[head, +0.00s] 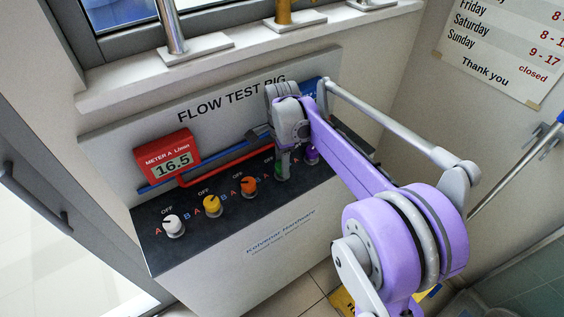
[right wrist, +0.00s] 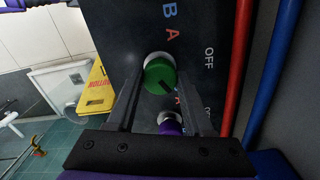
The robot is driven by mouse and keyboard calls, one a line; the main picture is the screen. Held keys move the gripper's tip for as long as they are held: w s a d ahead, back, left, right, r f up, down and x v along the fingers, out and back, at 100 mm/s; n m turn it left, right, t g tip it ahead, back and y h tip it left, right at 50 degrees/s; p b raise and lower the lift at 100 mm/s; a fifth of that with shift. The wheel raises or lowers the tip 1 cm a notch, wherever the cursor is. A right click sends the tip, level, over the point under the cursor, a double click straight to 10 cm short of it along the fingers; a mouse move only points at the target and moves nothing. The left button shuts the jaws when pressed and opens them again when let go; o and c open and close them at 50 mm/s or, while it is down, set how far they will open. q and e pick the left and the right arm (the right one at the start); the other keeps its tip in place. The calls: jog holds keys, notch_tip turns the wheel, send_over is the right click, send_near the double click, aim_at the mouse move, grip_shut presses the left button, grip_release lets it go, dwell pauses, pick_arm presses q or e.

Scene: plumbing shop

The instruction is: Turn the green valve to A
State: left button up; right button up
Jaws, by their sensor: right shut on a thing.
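The green valve (head: 282,172) is a round knob on the dark sloping top of the flow test rig, between the orange and purple valves. My right gripper (head: 283,152) comes down over it from above. In the right wrist view the green valve (right wrist: 159,77) sits between my two fingertips, which are shut on it. A dark pointer mark shows on its lower right side in that view. An A label (right wrist: 171,35) is printed above it there and an OFF label (right wrist: 209,58) to its right. The left gripper is not in view.
White (head: 173,226), yellow (head: 212,206) and orange (head: 249,187) valves stand left of the green one; the purple valve (head: 312,156) is close on its right. A red meter (head: 166,156) reads 16.5. A blue meter (head: 312,87) is mostly hidden. Red and blue pipes run behind the valves.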

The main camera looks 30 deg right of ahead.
grip_shut()
jog(key=shift+n, duration=0.3)
jog(key=n, duration=0.5)
jog(key=shift+n, duration=0.3)
jog(key=n, duration=1.1)
jog(key=shift+n, duration=0.4)
jog(key=n, duration=0.5)
jog(key=shift+n, duration=0.3)
